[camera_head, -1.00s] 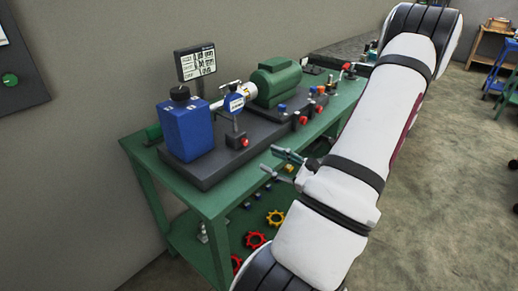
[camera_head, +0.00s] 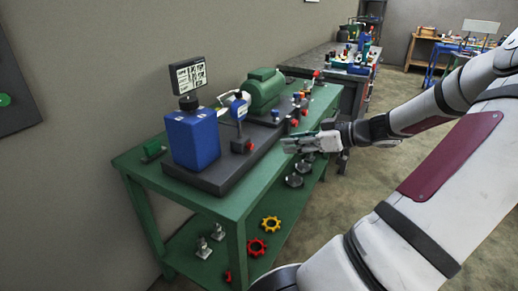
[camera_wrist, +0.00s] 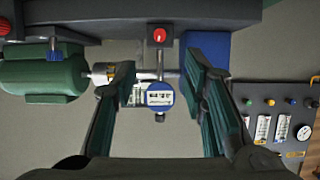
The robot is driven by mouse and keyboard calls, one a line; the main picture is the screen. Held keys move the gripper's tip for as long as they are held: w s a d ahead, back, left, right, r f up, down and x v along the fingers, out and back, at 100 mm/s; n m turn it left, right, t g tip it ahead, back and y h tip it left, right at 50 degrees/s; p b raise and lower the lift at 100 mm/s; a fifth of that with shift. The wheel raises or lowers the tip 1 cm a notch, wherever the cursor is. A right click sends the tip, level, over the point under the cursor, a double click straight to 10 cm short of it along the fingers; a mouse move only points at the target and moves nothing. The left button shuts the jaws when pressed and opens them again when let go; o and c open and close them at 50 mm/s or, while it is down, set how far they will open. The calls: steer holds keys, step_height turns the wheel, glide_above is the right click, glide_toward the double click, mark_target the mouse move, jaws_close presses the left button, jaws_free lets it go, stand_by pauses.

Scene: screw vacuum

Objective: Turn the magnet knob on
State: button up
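I cannot tell which knob is the magnet knob. A red knob (camera_head: 238,146) sits on a small block at the front of the dark base plate (camera_head: 218,183), below a blue round gauge (camera_head: 239,110).
A green motor (camera_head: 265,91) and several coloured knobs stand farther along the green bench (camera_head: 235,205). The lower shelf holds a yellow gear (camera_head: 271,226) and a red gear (camera_head: 256,247). A small display (camera_head: 188,75) stands behind the box. Open floor lies right of the bench.

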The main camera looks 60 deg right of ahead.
mark_target(252, 146)
steer(key=b+x, duration=0.2)
steer(key=x, duration=1.1)
steer(key=shift+w+f, duration=0.25)
steer(key=shift+w, duration=0.05)
jaws_close()
